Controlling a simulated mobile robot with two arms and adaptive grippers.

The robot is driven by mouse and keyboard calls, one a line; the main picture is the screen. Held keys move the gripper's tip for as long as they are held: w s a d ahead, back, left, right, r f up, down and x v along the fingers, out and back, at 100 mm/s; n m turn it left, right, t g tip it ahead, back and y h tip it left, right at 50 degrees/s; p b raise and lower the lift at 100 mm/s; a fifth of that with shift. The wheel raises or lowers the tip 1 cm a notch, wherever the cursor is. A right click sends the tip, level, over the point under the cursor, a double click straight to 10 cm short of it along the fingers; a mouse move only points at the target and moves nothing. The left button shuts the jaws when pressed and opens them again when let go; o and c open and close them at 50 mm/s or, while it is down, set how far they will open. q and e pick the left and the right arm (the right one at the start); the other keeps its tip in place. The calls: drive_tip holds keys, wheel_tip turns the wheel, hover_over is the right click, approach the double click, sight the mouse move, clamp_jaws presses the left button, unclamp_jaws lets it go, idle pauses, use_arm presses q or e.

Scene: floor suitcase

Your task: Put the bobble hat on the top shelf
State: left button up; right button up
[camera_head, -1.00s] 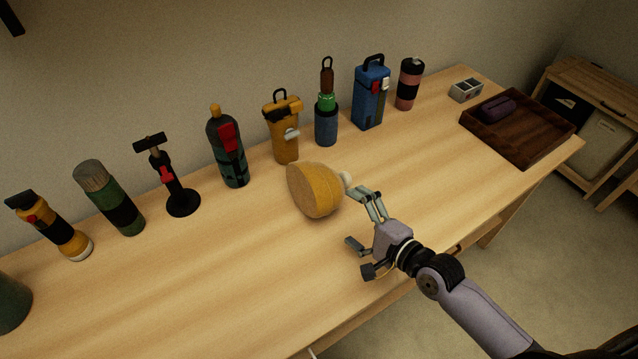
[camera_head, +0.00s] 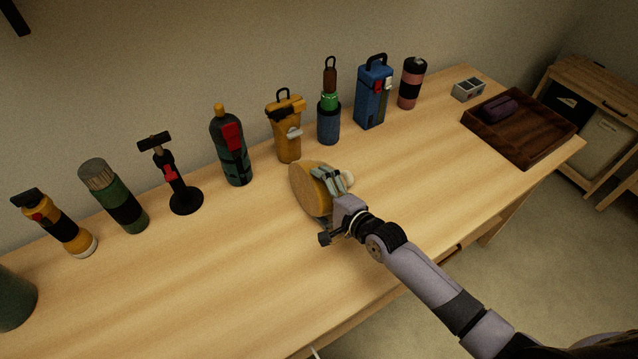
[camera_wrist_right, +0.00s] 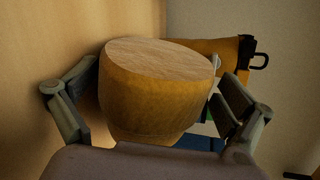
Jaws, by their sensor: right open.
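The bobble hat (camera_head: 309,189) is mustard yellow with a pale bobble and lies on its side on the wooden table. Its flat, round opening faces left in the head view. My right gripper (camera_head: 325,200) is open around the hat, with some fingers over its upper side. In the right wrist view the hat (camera_wrist_right: 155,90) sits between the spread fingers of the right gripper (camera_wrist_right: 150,115). I cannot tell whether the fingers touch it. The lower finger is mostly hidden in the head view. My left gripper is not in view. No top shelf can be made out.
The table (camera_head: 230,270) is clear in front of the hat. Several items line the back, including a yellow lidded container (camera_head: 288,140), a dark bottle (camera_head: 232,150), a black stand (camera_head: 180,195) and a blue box (camera_head: 372,100). A brown tray (camera_head: 530,150) is at the right.

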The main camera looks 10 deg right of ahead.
drive_tip(key=shift+s, duration=0.1)
drive_tip(key=shift+c, duration=0.3)
drive_tip(key=c, duration=1)
drive_tip(key=shift+r, duration=0.15)
